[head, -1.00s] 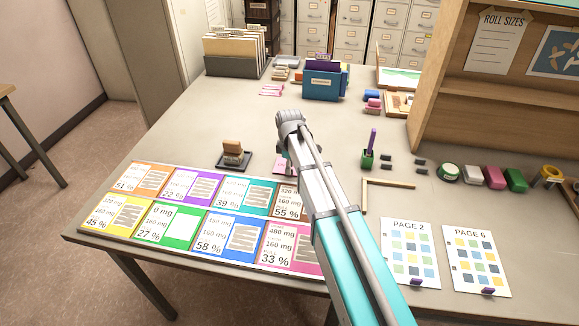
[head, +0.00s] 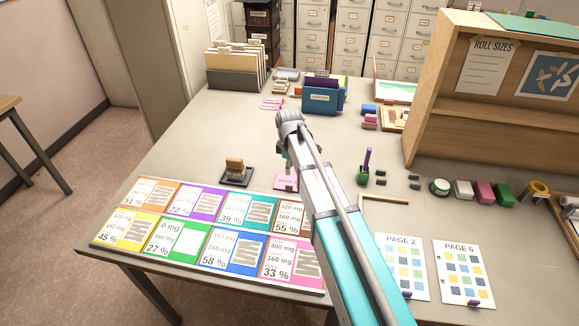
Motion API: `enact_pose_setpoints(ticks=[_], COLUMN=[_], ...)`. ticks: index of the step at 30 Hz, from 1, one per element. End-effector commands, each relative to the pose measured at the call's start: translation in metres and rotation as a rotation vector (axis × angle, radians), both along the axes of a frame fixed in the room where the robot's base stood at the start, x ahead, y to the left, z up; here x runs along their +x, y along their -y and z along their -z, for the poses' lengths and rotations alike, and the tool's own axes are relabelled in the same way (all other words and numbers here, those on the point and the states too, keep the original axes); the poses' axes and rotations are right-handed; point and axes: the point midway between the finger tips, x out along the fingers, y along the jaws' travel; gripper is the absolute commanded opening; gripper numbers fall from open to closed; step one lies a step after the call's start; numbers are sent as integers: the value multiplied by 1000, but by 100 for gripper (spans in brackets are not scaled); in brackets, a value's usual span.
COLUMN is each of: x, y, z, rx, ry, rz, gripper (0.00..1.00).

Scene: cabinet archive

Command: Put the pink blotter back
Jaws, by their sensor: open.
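Two pink blocks could be the blotter, and I cannot tell which is. One pink block (head: 370,122) lies at the back, just in front of a blue block (head: 369,109) and left of a wooden tray. Another pink block (head: 483,192) stands at the right in a row between a white and a green block. My gripper (head: 287,158) is at the end of my arm over the middle of the table, apart from both blocks. Its fingers are mostly hidden behind my arm, and I see nothing held. A pink card (head: 286,182) lies below it, partly hidden by my arm.
Coloured label cards (head: 205,228) cover the front left, with a stamp (head: 236,172) behind them. A blue file holder (head: 322,98) stands at the back. A wooden shelf (head: 425,128) blocks the right. The left middle of the table is clear.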

Motion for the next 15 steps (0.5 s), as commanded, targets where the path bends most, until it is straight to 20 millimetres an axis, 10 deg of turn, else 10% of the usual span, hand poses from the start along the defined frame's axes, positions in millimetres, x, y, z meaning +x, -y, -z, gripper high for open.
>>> enact_pose_setpoints(ticks=[15], x=[0], y=[0], z=[-28], rx=[0], ry=[0], rz=[0], gripper=[44])
